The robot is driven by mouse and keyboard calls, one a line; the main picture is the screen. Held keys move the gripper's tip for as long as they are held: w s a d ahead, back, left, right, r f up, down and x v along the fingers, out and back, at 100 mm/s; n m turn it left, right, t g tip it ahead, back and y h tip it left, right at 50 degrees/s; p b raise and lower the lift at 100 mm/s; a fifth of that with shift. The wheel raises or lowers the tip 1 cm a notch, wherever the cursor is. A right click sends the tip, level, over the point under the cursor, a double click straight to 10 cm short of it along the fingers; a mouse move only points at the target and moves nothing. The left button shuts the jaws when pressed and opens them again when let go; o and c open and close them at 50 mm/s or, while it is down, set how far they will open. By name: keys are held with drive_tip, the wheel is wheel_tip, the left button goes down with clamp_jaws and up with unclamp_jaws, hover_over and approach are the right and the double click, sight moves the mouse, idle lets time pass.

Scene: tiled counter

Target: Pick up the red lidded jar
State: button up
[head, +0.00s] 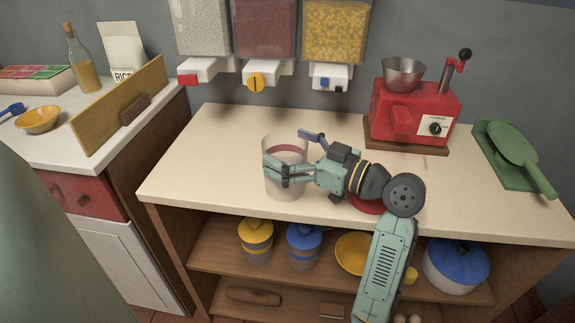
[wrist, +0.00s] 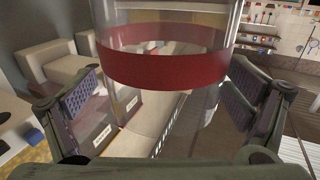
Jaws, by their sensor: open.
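A clear jar with a red band (head: 287,190) stands upright on the cream counter, with no lid seen on its top. It also shows in the wrist view (wrist: 165,70), large between the fingers. My gripper (head: 290,155) is open, with one finger in front of the jar and the other behind it. In the wrist view, my gripper (wrist: 170,105) has a pad on each side of the jar, with gaps visible. A red disc (head: 368,206), perhaps the lid, lies on the counter, partly hidden under my arm.
A red machine with a metal bowl (head: 412,112) stands at the back right. A green scoop and board (head: 512,155) lie at the far right. Dispensers (head: 265,40) hang above the back edge. Yellow- and blue-lidded jars (head: 255,240) (head: 304,245) stand on the shelf below. The counter's left part is clear.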

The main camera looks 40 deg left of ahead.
drive_tip(key=shift+c, duration=0.3)
drive_tip(key=c, duration=1.9)
drive_tip(key=shift+c, duration=0.4)
drive_tip(key=shift+r, duration=0.2)
